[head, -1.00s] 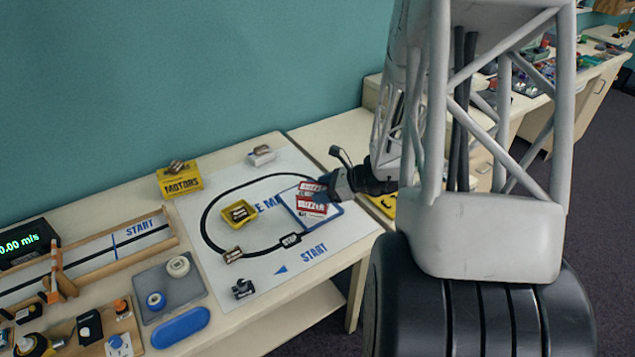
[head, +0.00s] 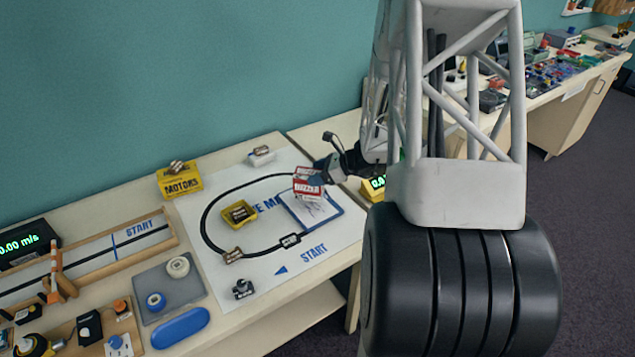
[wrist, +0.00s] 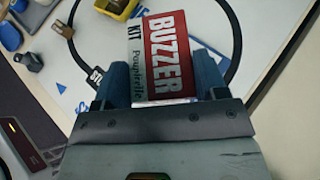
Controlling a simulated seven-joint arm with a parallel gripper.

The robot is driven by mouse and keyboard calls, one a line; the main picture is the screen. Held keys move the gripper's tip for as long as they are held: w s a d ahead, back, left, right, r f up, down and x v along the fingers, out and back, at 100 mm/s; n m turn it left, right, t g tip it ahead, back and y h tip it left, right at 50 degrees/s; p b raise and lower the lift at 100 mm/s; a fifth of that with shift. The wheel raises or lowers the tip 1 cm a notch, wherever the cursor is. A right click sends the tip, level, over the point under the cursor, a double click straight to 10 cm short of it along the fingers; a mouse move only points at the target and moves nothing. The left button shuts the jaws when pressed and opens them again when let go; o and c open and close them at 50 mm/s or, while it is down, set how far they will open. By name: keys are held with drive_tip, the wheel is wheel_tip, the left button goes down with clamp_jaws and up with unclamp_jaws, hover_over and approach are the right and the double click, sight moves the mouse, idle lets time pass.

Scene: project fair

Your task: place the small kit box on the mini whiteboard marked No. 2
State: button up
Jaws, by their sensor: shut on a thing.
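The small kit box (head: 308,184) is red and white, with BUZZER KIT lettering that shows large in the wrist view (wrist: 165,55). My gripper (head: 322,177) is shut on it; in the wrist view its blue fingers (wrist: 162,85) stand on either side of the box. In the head view the box appears at the far edge of a blue-framed mini whiteboard (head: 318,214). The board's white face bears dark scribbles; I cannot read a number on it. The box's height above the board is unclear.
The board lies on a white track mat (head: 215,281) with a black loop. A yellow tray (head: 238,214) holding a small part stands to its left. A yellow MOTORS box (head: 180,182) and a small black car (head: 243,289) are farther off. A yellow display (head: 374,187) stands right.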

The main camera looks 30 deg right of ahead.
drive_tip(key=shift+f, duration=1.75)
drive_tip(key=shift+f, duration=0.15)
drive_tip(key=o, duration=1)
drive_tip(key=shift+s+d+r, duration=0.1)
drive_tip(key=shift+r, duration=0.15)
drive_tip(key=shift+v, duration=5.85)
